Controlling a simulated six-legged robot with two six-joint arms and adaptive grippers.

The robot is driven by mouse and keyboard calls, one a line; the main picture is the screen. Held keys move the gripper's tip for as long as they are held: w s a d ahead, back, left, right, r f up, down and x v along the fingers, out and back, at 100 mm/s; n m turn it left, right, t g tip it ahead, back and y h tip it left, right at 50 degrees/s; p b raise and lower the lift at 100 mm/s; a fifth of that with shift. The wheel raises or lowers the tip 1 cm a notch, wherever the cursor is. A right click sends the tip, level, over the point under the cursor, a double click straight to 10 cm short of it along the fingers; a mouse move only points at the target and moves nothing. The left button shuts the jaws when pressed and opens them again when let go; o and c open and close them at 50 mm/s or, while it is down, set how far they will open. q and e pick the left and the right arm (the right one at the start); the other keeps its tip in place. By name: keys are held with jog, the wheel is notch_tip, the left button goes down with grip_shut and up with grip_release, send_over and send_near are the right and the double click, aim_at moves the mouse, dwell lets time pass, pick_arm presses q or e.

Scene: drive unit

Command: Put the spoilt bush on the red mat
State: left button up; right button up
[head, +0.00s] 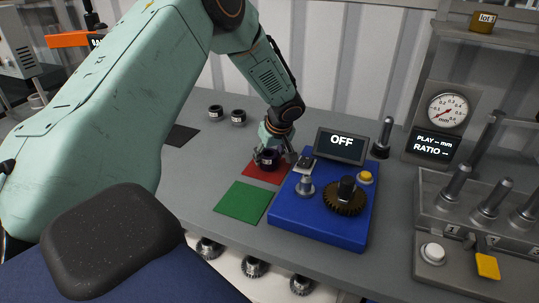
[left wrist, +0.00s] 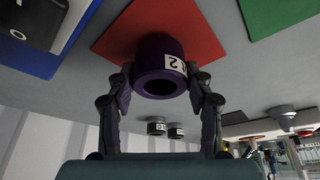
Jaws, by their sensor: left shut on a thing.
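The bush (head: 268,160) is a short dark purple ring with a white label, and a "2" shows on it in the left wrist view (left wrist: 154,52). My left gripper (head: 275,148) is shut on it, with one finger on each side in the left wrist view (left wrist: 160,82). The bush is at the red mat (head: 268,178), which also shows behind it in the left wrist view (left wrist: 118,36). I cannot tell whether its base touches the mat. My right gripper is not in view.
A green mat (head: 243,202) lies in front of the red one. A blue drive unit (head: 318,222) with a brown gear (head: 345,198) and an "OFF" screen (head: 341,143) stands close on the right. Two dark bushes (head: 238,116) stand behind left, near a black mat (head: 181,136).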

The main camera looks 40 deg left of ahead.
pick_arm(q)
jog(key=o, duration=0.8)
jog(key=shift+a+f, duration=0.35)
jog(key=shift+a, duration=0.15)
jog(key=shift+o, duration=1.3)
jog(key=shift+d+r, duration=0.2)
jog(key=shift+d, duration=0.25)
jog(key=shift+d+r, duration=0.15)
jog(key=shift+d, duration=0.1)
jog(key=shift+a, duration=0.4)
jog(key=shift+r, duration=0.15)
jog(key=v, duration=1.2)
jog(key=shift+d, duration=0.15)
